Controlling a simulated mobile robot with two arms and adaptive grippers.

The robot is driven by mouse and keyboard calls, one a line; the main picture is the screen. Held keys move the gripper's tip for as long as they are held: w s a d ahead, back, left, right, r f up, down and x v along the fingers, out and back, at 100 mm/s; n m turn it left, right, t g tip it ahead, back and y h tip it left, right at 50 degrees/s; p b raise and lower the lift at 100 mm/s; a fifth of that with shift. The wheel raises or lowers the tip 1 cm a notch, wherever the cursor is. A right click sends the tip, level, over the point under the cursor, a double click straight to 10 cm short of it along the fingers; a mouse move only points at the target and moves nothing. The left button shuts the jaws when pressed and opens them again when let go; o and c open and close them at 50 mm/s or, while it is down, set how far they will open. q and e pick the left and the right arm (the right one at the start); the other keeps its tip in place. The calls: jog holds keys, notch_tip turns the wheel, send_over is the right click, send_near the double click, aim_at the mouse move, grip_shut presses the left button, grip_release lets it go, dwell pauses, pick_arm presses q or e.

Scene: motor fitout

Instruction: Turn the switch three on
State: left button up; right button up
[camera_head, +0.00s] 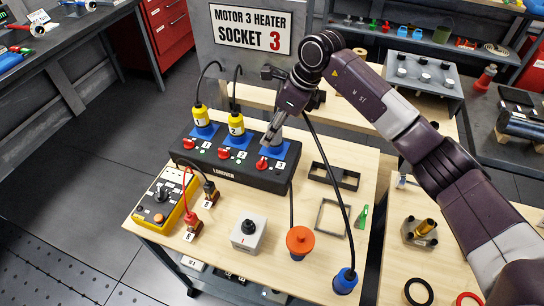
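The black switch box (235,166) stands on the wooden bench with three red rotary switches in a row, below blue sockets. Switch three (262,163) is the rightmost red knob, in front of the third blue socket (284,150). Yellow plugs marked 1 (201,117) and 2 (236,125) stand in the other two sockets. My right gripper (270,136) points down just above and behind switch three, over the third socket. Its fingertips look close together; whether they hold anything is unclear. The knob's exact setting is too small to read. My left gripper is not in view.
A yellow control box (163,202), a grey box with a black knob (249,234), an orange plug (300,240) and a blue plug (345,281) stand on the front of the bench. A black cable runs down to the blue plug. A "Socket 3" sign (250,29) stands behind.

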jog(key=b, duration=0.4)
send_near(262, 160)
jog(key=p+x, duration=0.1)
jog(key=x, duration=0.6)
jog(key=shift+a+f, duration=0.2)
jog(key=shift+a, duration=0.05)
jog(key=shift+w+a+f, duration=0.1)
jog(key=shift+f, duration=0.45)
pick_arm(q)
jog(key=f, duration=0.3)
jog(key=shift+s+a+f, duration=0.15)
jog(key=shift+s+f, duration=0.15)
pick_arm(e)
jog(key=shift+c, duration=0.3)
grip_shut()
